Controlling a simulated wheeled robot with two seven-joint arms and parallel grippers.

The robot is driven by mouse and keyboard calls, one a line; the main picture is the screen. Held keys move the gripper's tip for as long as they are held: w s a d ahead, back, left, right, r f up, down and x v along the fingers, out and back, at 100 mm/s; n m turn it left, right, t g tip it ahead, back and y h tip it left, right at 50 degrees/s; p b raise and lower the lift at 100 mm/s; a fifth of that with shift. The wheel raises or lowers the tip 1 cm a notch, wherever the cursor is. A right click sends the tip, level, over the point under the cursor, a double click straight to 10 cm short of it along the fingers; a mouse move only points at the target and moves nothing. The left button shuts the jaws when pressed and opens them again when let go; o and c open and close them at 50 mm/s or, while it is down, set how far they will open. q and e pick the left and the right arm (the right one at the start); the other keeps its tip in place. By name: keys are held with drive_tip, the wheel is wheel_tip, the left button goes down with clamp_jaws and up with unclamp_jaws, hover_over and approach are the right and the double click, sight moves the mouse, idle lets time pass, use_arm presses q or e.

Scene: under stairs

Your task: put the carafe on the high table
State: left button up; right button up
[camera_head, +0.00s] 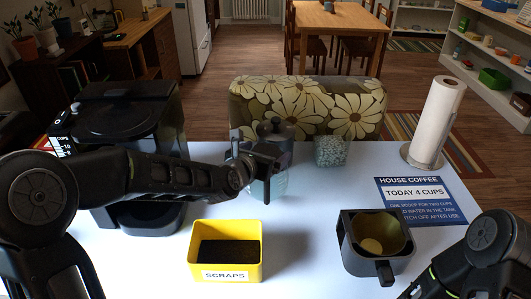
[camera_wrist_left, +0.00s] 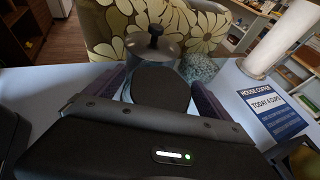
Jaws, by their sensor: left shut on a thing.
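The glass carafe (camera_head: 272,189) is in the middle of the white table area, partly hidden by my left gripper (camera_head: 257,163). That gripper is shut on it. In the left wrist view a dark rounded top (camera_wrist_left: 160,90), apparently the carafe's, sits between the fingers of my left gripper (camera_wrist_left: 160,98). I cannot tell whether the carafe's base touches the table. A wooden table (camera_head: 340,18) with chairs stands far back; I cannot tell if it is the high table. My right arm shows at the lower right, its fingertips out of view.
A grey lidded canister (camera_head: 275,131) and a speckled cup (camera_head: 330,151) stand just behind the carafe. A black coffee machine (camera_head: 115,125) is left. A yellow scraps bin (camera_head: 226,273), a black filter basket (camera_head: 375,262), a sign (camera_head: 420,190) and a paper roll (camera_head: 437,120) are around.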

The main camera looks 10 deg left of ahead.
idle(0.3)
use_arm(q)
drive_tip(key=o, duration=1.5)
drive_tip(key=shift+f, duration=0.1)
drive_tip(key=shift+o, duration=0.2)
drive_tip(key=b+v, duration=0.3)
drive_tip(key=v, duration=0.9)
